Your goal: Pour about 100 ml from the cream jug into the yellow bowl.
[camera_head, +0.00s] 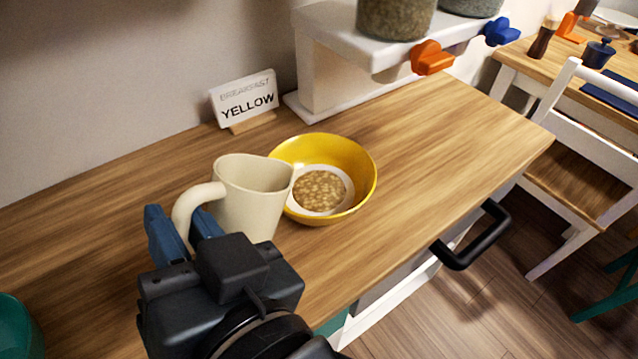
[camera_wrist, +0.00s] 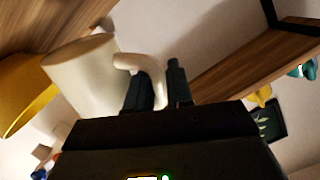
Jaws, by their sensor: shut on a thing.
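The cream jug (camera_head: 250,197) stands close to upright at the left side of the yellow bowl (camera_head: 364,179), its spout at the bowl's rim. I cannot tell whether the jug touches the counter or the bowl. My gripper (camera_head: 182,225) is shut on the jug's handle; the wrist view shows the fingers (camera_wrist: 160,88) around the handle and the jug (camera_wrist: 82,80) beside them. The bowl holds a brown, grainy food with a white ring around it. The bowl also shows in the wrist view (camera_wrist: 28,95). The liquid inside the jug is hidden.
A sign (camera_head: 245,98) reading "BREAKFAST YELLOW" stands behind the bowl. A white dispenser shelf (camera_head: 345,45) with orange and blue taps is at the back. A teal item (camera_head: 18,330) is at lower left. The wooden counter (camera_head: 440,130) is clear to the right.

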